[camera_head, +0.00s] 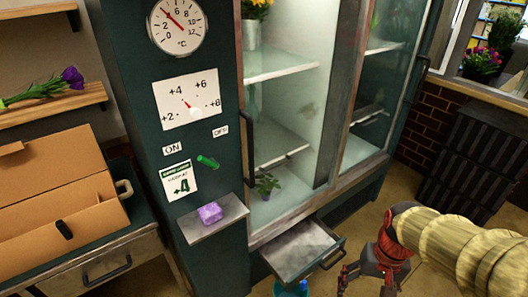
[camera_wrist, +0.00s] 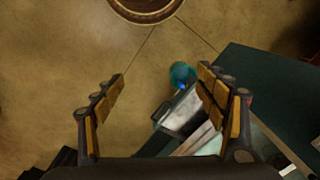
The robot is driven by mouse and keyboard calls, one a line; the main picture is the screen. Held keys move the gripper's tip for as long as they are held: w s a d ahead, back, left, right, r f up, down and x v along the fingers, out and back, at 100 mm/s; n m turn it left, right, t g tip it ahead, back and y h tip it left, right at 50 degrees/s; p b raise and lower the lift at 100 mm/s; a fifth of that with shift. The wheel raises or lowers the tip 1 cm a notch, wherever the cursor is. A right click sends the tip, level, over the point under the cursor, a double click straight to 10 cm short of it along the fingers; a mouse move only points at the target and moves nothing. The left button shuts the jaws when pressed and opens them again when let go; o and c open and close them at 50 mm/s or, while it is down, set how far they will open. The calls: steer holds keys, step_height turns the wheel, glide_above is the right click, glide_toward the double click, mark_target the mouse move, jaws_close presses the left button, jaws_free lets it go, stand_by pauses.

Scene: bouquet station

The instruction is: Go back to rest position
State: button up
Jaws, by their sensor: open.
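My gripper (camera_head: 372,276) is at the lower right of the head view, just right of the pulled-out drawer (camera_head: 300,250) under the glass cabinet. In the wrist view my gripper (camera_wrist: 160,108) has its two fingers spread wide with nothing between them. It points down toward the tan floor (camera_wrist: 60,60). The drawer (camera_wrist: 185,110) also shows in the wrist view, partly behind the right finger. A blue-teal object (camera_wrist: 182,73) is beside the drawer on the floor side; it also shows at the bottom of the head view (camera_head: 291,289).
The glass cabinet (camera_head: 290,65) holds flowers and a small plant. Its front panel has a temperature dial (camera_head: 177,27), a green lever (camera_head: 207,161) and a ledge with a purple block (camera_head: 210,213). A cardboard box (camera_head: 60,190) stands left. Dark crates (camera_head: 465,150) stand right.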

steer(key=s+a+r+n+t+p, duration=0.1)
steer(key=a+r+t, duration=0.2)
steer(key=r, duration=0.5)
steer(key=s+a+r+n+t+p, duration=0.1)
steer(key=s+a+r+n+t, duration=0.1)
steer(key=r, duration=0.6)
steer(key=shift+a+r+t+h, duration=0.3)
steer(key=shift+a+t, duration=0.1)
